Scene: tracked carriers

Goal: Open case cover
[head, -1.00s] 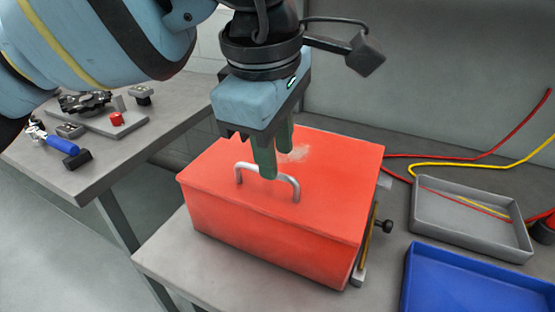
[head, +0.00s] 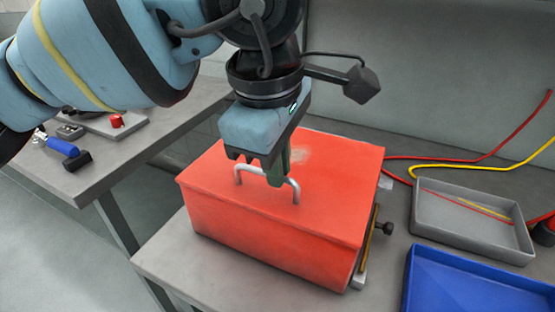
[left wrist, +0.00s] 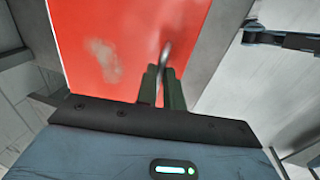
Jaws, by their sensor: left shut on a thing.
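A red case (head: 270,225) stands on a grey table in the head view, its cover (head: 330,180) lying flat and closed. A silver arched handle (head: 293,187) sits on the cover near its front edge. My left gripper (head: 278,180) points down and is shut on the handle, its green fingers around the bar. In the left wrist view the two fingers (left wrist: 161,88) stand on either side of the handle (left wrist: 165,54), over the red cover (left wrist: 105,40). The fingers hide part of the handle. My right gripper is not in view.
A grey tray (head: 470,238) and a blue tray (head: 465,285) stand right of the case. Red and yellow cables (head: 470,165) run behind them. A second table (head: 95,170) at left holds a blue-handled tool (head: 62,146) and a small red block (head: 117,121).

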